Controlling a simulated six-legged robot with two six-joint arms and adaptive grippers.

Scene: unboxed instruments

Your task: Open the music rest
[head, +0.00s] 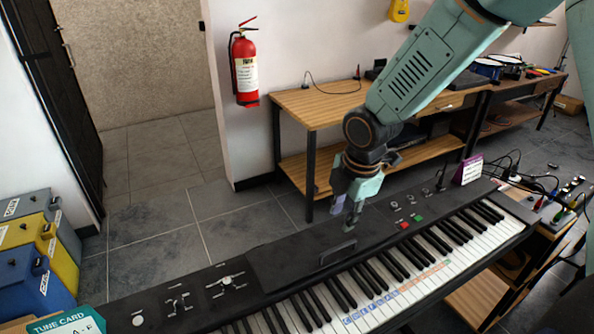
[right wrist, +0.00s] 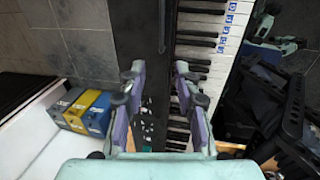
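A black electric keyboard (head: 210,300) runs diagonally across the head view. The music rest (head: 290,256) appears as a dark flat panel on its top, lying down, with a raised dark bar-like handle (head: 337,253) near the keys. My right gripper (head: 350,222) points down just above and behind that handle. In the right wrist view its two fingers (right wrist: 160,76) are apart with nothing between them. The handle (right wrist: 162,28) also shows there, beyond the fingertips; contact is not seen. My left gripper is not in view.
Blue and yellow cases (head: 40,240) stand at the left. A cluttered device (head: 560,195) with cables lies at the right. Floor behind the keyboard is clear.

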